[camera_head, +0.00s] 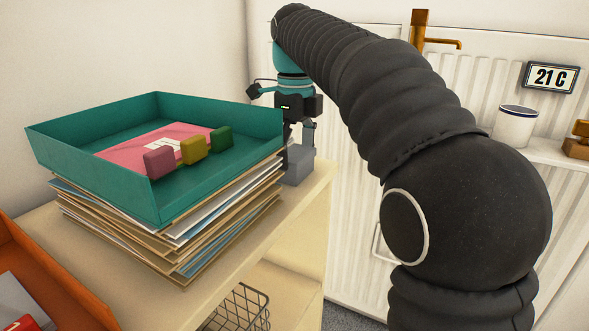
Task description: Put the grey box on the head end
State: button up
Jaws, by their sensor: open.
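The grey box (298,167) stands on the light wooden shelf top (308,196), at its far right end, just right of the paper stack. The stack and the green tray partly hide it. My gripper (297,139) is open and points down over the grey box. One finger shows at the box's upper right; the tray edge partly hides the other. I cannot tell whether the fingers touch the box. Nothing in view is marked as the head end.
A green tray (88,117) with a pink sheet and small maroon, yellow and green blocks lies on a tall paper stack (176,243), left of my gripper. An orange tray (50,272) is at the lower left. A wire basket (240,308) sits below. The shelf's front strip is bare.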

aim_at(300, 153)
jog(key=shift+f, duration=0.35)
jog(key=shift+c, duration=0.3)
jog(key=c, duration=1.1)
jog(key=shift+o, duration=0.2)
jog(key=shift+r, duration=0.6)
jog(key=r, duration=0.2)
jog(key=r+p, duration=0.1)
jog(key=shift+s+d+r, duration=0.1)
jog(key=shift+d+r, duration=0.25)
jog(key=shift+d, duration=0.05)
jog(key=s+d+r+p, duration=0.1)
jog(key=s+d+r, duration=0.4)
jog(key=d, duration=0.4)
jog(key=shift+d+r, duration=0.3)
jog(key=shift+r, duration=0.3)
